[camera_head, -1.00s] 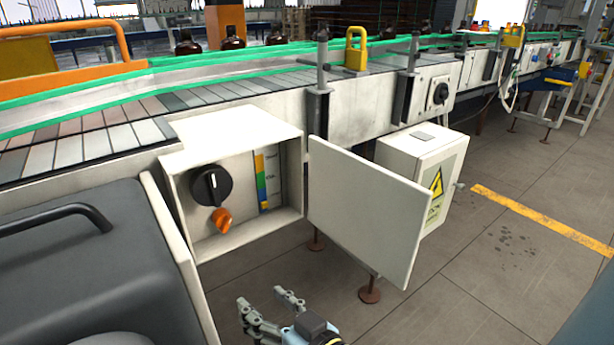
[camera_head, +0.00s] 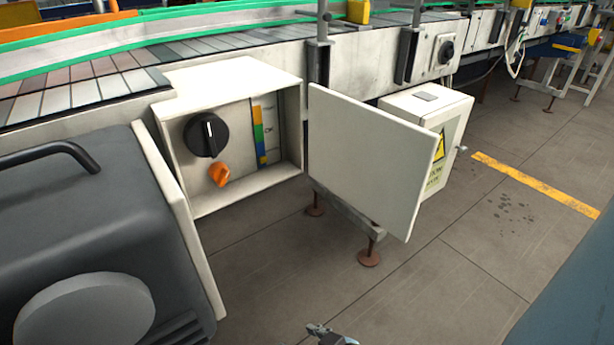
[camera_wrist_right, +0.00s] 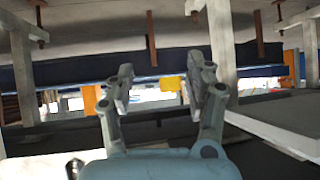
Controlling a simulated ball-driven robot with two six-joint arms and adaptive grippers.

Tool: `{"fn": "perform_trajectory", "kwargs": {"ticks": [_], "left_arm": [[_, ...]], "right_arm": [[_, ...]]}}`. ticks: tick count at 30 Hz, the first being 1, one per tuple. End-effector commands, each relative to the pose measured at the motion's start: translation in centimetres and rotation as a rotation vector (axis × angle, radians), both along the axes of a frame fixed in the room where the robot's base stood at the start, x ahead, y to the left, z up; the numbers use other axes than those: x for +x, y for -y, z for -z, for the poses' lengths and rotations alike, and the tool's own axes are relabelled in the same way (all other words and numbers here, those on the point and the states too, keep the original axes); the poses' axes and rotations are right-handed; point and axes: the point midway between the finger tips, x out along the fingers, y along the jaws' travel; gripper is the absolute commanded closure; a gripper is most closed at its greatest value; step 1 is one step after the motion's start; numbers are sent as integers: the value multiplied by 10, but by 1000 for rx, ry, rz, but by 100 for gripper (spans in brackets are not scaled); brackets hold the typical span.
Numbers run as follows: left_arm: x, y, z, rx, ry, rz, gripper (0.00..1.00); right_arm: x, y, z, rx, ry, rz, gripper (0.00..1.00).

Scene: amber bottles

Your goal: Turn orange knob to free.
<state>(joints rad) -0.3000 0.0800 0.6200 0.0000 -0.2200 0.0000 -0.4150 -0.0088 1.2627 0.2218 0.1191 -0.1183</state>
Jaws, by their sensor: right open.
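The orange knob (camera_head: 219,174) sits low inside an open white control box (camera_head: 236,69) on the side of the conveyor. A larger black rotary knob (camera_head: 205,135) with a white mark is just above it. The box door (camera_head: 366,158) stands swung open to the right. Only the tip of my right gripper (camera_head: 330,334) shows at the bottom edge of the head view, well below and right of the box. In the right wrist view my right gripper (camera_wrist_right: 157,92) has its fingers apart with nothing between them. My left gripper is out of view.
A dark rounded machine body (camera_head: 75,240) stands close on the left. A second white box (camera_head: 428,105) with a yellow warning sign is behind the open door. Open floor (camera_head: 300,265) lies below the box. Conveyor legs and white beams (camera_wrist_right: 222,50) show around the right wrist.

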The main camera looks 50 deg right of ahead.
Motion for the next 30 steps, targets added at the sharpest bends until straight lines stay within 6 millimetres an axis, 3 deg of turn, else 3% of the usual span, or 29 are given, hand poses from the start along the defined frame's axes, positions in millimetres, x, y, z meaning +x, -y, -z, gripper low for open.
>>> {"fn": "perform_trajectory", "kwargs": {"ticks": [6, 18, 20, 23, 24, 27, 30], "left_arm": [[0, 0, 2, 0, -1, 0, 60], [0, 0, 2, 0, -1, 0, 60], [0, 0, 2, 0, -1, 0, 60], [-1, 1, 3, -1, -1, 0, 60], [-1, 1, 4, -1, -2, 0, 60], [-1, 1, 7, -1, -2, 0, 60], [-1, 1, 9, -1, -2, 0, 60]], "right_arm": [[-8, 1, 12, -4, -33, -7, 46], [-6, 1, 11, -36, -26, -29, 46], [14, 3, -11, -76, 39, -47, 46], [56, 1, -73, -141, 204, -53, 46], [69, 1, -103, -166, 275, -46, 46], [90, 3, -178, -217, 436, -9, 46], [96, 7, -240, -243, 557, 40, 46]]}}
